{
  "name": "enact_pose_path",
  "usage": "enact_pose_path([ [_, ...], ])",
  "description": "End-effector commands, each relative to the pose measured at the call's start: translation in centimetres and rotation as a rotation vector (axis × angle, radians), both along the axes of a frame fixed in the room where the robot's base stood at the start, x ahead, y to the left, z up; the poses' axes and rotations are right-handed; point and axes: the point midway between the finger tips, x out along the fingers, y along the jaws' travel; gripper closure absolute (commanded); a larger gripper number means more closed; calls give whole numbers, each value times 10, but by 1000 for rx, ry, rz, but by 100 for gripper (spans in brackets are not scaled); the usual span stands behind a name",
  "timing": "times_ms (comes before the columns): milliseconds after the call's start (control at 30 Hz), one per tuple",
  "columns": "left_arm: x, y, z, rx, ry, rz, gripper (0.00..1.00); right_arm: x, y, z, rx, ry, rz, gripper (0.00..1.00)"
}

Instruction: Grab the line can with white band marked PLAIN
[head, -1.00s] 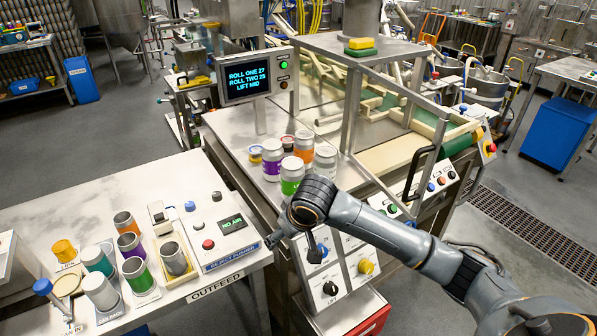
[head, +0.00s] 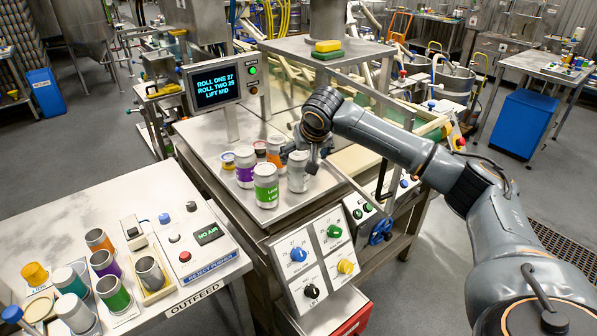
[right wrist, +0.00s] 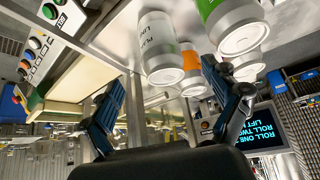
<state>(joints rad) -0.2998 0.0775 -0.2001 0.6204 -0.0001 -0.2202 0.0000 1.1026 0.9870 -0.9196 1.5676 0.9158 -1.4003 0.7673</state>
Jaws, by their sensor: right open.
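The line can with the white band (head: 298,174) stands upright at the right of a group of cans on the steel machine top. In the right wrist view the same can (right wrist: 158,45) shows part of its lettering, which I cannot fully read, and lies in line with the gap between the fingers. My right gripper (head: 301,154) is open and empty, close to the can's upper part; contact cannot be told. Its two spread fingers also show in the right wrist view (right wrist: 162,75). My left gripper is not in view.
A green-band can (head: 266,187), a purple-band can (head: 244,170) and an orange-band can (head: 275,147) stand close to the left. The display (head: 213,88) rises behind them. The outfeed table (head: 95,210) holds several more cans. A control panel (head: 318,262) is below.

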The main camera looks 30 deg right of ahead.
Motion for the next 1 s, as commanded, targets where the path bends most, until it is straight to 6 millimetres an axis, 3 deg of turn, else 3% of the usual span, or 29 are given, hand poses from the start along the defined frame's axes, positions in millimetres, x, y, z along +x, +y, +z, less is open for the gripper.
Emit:
enact_pose_path([
  [200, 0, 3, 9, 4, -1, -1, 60, 20, -6, -32, 0, 2, -1, 12],
  [467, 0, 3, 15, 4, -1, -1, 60, 31, -10, -47, -1, 1, 0, 12],
  [800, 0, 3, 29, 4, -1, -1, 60, 54, -17, -81, -1, 1, 0, 12],
  [1000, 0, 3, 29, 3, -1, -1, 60, 55, -18, -85, -2, 0, 3, 12],
])
